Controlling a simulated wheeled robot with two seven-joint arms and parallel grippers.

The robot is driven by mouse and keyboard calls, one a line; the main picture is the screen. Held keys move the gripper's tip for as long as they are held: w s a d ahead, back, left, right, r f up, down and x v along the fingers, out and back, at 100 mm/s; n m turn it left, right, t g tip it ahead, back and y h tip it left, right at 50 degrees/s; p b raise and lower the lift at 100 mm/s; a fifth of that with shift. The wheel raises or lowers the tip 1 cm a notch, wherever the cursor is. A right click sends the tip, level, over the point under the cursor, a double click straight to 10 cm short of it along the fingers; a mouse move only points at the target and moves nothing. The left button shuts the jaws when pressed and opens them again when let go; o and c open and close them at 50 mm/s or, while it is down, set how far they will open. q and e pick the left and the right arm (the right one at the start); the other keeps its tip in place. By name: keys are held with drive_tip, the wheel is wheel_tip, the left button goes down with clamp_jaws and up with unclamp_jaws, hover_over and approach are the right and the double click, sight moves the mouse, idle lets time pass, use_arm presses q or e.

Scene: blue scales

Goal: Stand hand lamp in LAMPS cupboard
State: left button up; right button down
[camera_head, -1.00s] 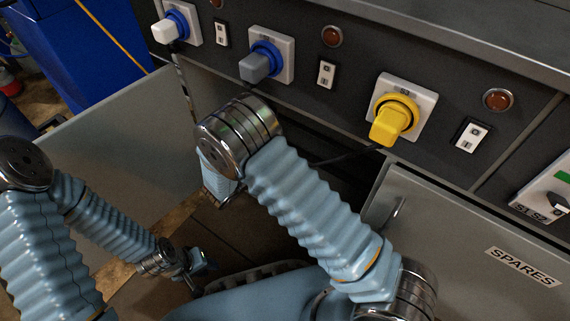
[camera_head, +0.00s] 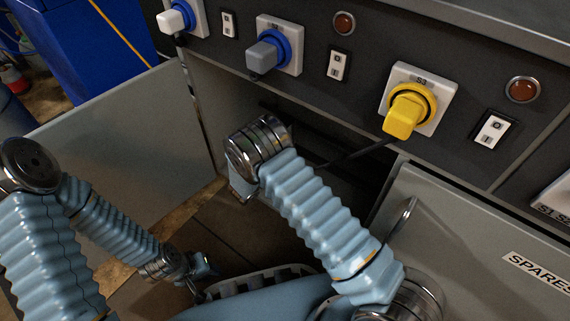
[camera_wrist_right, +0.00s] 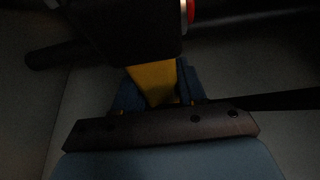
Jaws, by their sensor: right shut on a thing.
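In the right wrist view my right gripper (camera_wrist_right: 155,92) is shut on a yellow part of a dark-bodied thing (camera_wrist_right: 120,30), which looks like the hand lamp; a bit of red shows at its side. The picture is very dark, so its tilt and what it touches cannot be told. In the head view my right arm reaches into an open cupboard (camera_head: 205,95) under the panel, and its wrist hides the gripper and the lamp. No LAMPS label shows. My left gripper (camera_head: 200,275) is low at the left, outside the cupboard, small and unclear.
A grey door (camera_head: 120,130) stands open at the left. The SPARES door (camera_head: 470,235) with its handle is at the right. Above, the panel holds a white plug (camera_head: 172,21), a grey-blue plug (camera_head: 267,54) and a yellow plug (camera_head: 405,112), with a black cable hanging.

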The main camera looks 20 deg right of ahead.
drive_tip(key=shift+f, duration=0.1)
drive_tip(key=c, duration=0.6)
unclamp_jaws()
drive_tip(key=shift+c, duration=0.2)
drive_tip(key=p+v, duration=0.2)
drive_tip(key=v, duration=1)
drive_tip(key=shift+r, duration=0.25)
